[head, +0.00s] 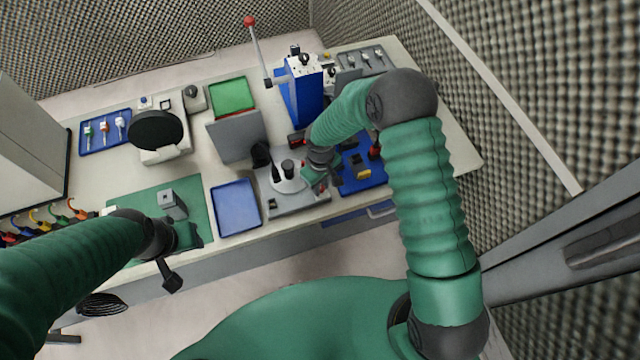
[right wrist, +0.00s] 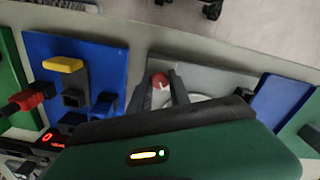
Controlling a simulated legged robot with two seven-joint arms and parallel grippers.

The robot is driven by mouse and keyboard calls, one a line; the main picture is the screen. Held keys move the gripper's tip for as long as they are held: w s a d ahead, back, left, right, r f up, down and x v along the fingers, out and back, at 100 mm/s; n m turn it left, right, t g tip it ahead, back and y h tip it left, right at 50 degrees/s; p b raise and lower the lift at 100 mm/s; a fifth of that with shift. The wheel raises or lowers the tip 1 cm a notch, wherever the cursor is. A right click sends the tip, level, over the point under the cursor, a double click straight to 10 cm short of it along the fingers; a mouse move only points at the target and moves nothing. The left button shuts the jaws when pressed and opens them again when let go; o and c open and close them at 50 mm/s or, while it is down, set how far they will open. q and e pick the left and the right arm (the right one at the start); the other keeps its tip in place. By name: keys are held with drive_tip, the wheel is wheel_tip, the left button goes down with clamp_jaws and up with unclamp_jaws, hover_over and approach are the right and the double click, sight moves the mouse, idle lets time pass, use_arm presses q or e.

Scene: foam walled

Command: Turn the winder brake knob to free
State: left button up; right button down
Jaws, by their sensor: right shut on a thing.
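The winder (head: 296,203) is a grey base with a pale disc and black posts, near the front edge of the bench. Its brake knob (right wrist: 160,80) is red with a white mark and shows between my fingers in the right wrist view. My right gripper (right wrist: 165,92) is shut on the knob. In the head view this gripper (head: 311,184) is at the right side of the winder and hides much of the knob. My left gripper (head: 172,280) hangs at the bench's front edge, away from the winder; its finger gap is unclear.
A blue tray (head: 236,207) lies left of the winder. A blue board (head: 362,185) with a yellow block (head: 364,173) lies to its right. A grey upright panel (head: 237,137) and a blue press with a red-tipped lever (head: 250,21) stand behind. A green mat (head: 190,190) lies left.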

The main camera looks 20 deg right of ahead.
drive_tip(key=shift+w+r+n, duration=0.1)
drive_tip(key=shift+r+n, duration=0.05)
drive_tip(key=shift+n, duration=1.15)
drive_tip(key=c, duration=1.5)
unclamp_jaws()
drive_tip(key=shift+o, duration=1.2)
drive_tip(key=shift+d, duration=0.1)
drive_tip(key=shift+o, duration=0.3)
drive_tip(key=shift+s, duration=0.2)
drive_tip(key=shift+w, duration=0.1)
